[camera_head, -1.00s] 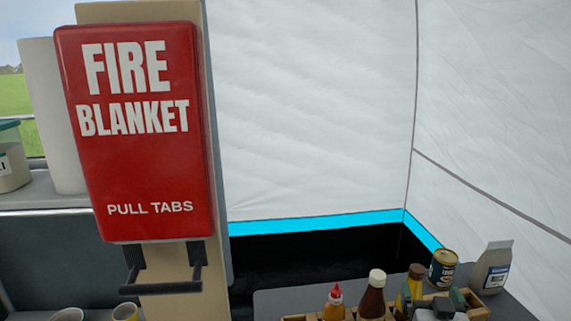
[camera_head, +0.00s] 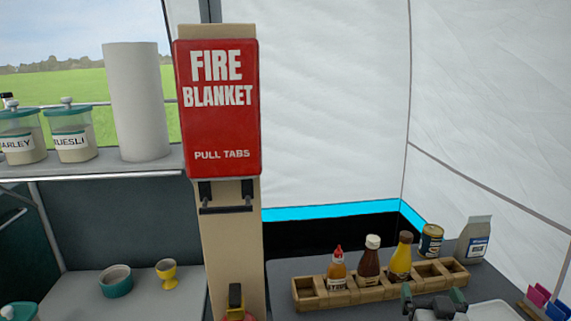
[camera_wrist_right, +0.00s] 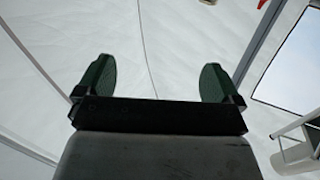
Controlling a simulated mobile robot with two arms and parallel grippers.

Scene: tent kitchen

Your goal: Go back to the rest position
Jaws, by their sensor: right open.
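My right gripper (camera_head: 434,298) shows at the bottom of the head view, in front of the wooden condiment rack (camera_head: 378,291). In the right wrist view its two dark green fingers (camera_wrist_right: 158,84) stand wide apart with nothing between them, against the white tent wall. My left gripper is not in the head view.
The rack holds a sauce bottle (camera_head: 337,270), a brown bottle (camera_head: 369,257) and a mustard bottle (camera_head: 401,257). A can (camera_head: 431,241) and a carton (camera_head: 474,240) stand behind. A red fire blanket box (camera_head: 217,110) hangs on a post. A bowl (camera_head: 115,281) and yellow cup (camera_head: 167,274) sit left.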

